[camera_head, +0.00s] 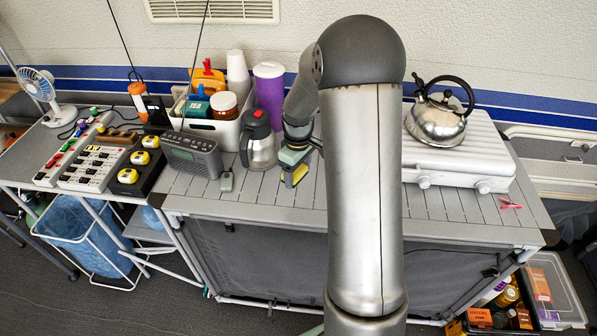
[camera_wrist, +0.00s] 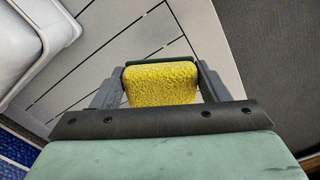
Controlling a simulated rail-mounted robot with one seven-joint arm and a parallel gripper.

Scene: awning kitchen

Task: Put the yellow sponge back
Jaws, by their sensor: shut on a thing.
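The yellow sponge (camera_wrist: 162,84) is between the two fingers of my gripper (camera_wrist: 158,84) in the wrist view, with a dark green edge along its far side. My gripper is shut on it. In the head view my gripper (camera_head: 294,176) is low over the slatted grey table, right of the glass coffee pot, and a bit of the sponge's yellow shows there. I cannot tell whether the sponge touches the table.
The coffee pot (camera_head: 258,143) stands close to my gripper's left. Behind is a white caddy (camera_head: 208,132) with a jar and tea box. A radio (camera_head: 192,155) is further left. A white stove (camera_head: 455,160) with a kettle (camera_head: 438,120) stands right. The table front is mostly clear.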

